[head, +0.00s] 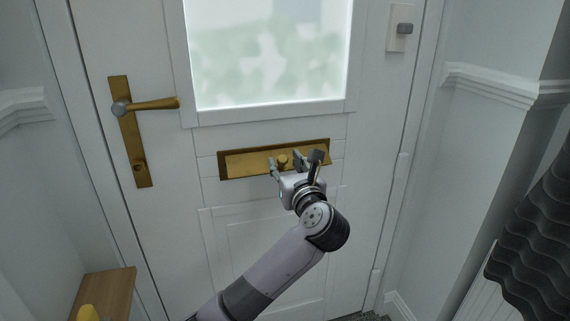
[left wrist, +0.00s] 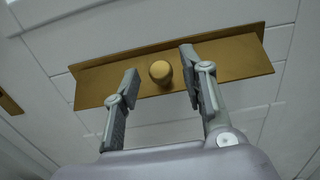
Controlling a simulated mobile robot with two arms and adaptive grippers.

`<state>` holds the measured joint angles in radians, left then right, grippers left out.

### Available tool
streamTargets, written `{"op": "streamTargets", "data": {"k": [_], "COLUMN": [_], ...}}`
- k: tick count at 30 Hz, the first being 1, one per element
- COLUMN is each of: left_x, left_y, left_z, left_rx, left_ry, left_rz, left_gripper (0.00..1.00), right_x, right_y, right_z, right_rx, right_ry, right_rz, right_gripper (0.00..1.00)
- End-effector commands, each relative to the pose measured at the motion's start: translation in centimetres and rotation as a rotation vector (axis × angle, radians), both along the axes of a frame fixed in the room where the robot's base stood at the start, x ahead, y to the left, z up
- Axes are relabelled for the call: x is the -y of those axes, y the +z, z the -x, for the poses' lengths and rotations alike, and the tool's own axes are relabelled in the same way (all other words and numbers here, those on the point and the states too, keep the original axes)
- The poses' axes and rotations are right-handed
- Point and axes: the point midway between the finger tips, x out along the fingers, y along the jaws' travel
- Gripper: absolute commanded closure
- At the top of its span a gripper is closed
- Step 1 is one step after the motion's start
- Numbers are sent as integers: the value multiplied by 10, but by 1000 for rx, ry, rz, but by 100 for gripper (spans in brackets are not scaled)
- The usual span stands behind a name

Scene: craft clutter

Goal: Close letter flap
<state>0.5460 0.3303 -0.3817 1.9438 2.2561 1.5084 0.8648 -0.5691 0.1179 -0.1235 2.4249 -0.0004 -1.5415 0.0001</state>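The brass letter flap (head: 240,163) is set in the white door, below the frosted window, with a round brass knob (head: 283,160) at its middle. In the left wrist view the flap (left wrist: 110,89) spans the upper picture and its knob (left wrist: 160,72) shows between the fingers. My left gripper (head: 294,163) is in front of the flap, fingers spread on either side of the knob. It is open and holds nothing; in the left wrist view the gripper (left wrist: 160,85) shows a gap between each finger and the knob.
A brass door handle (head: 150,105) sticks out on the left of the door. A dark ribbed thing (head: 535,250) is at the right. The door below the flap is bare.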

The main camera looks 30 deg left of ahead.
Motion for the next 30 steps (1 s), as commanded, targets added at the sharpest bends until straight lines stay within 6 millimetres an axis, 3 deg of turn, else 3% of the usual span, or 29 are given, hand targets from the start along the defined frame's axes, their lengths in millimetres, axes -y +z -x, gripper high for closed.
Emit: {"op": "streamTargets", "data": {"k": [13,30], "left_x": [-8,-8], "left_y": [0,0], "left_z": [-6,-6], "left_rx": [-1,-1], "left_ry": [0,1], "left_rz": [1,1], "left_gripper": [62,100], "right_x": [1,2], "right_y": [5,4], "right_z": [4,2], "right_rx": [-1,2], "right_ry": [0,0], "right_rz": [0,3], "right_gripper": [24,24]}}
